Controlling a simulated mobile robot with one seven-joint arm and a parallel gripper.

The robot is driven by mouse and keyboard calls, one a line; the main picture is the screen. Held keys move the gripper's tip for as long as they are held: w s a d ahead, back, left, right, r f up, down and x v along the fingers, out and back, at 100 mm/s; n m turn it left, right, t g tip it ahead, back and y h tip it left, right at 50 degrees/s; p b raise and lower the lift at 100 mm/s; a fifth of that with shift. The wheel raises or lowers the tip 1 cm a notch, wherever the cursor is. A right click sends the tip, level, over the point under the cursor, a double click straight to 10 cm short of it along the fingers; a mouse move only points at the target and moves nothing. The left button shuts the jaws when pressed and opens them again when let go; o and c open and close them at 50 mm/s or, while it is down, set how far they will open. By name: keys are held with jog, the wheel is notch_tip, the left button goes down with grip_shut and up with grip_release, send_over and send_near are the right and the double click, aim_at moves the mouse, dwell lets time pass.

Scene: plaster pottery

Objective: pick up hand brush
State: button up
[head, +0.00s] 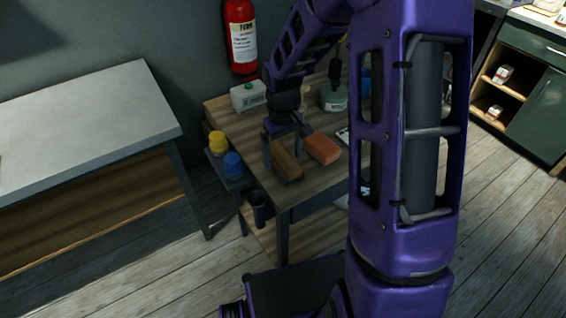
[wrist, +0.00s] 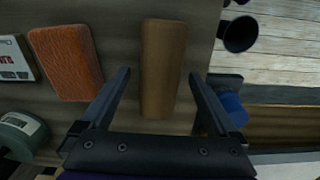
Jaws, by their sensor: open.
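The hand brush appears to be the long brown wooden block (head: 286,166) lying on the wooden table near its front left edge; no bristles show. In the wrist view the brush (wrist: 162,60) runs lengthwise between the fingers, with a gap on each side. My gripper (head: 283,150) is open and points down at the far end of the brush. In the wrist view my gripper (wrist: 159,74) has both fingers apart and holds nothing. I cannot tell whether the fingertips reach down to the brush's height.
An orange-red block (head: 322,147) lies just right of the brush. A white box (head: 248,96) and a grey-green container (head: 333,98) stand farther back. Yellow (head: 217,143) and blue (head: 233,165) jars stand on a side shelf. A black cup (head: 257,208) hangs below.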

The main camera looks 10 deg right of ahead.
aim_at(283, 156)
jog(key=shift+f, duration=0.45)
jog(key=shift+c, duration=0.3)
grip_shut()
jog(key=shift+r, duration=0.15)
notch_tip(283, 156, up, 10)
jog(key=shift+f+p, duration=0.1)
jog(key=shift+p, duration=0.55)
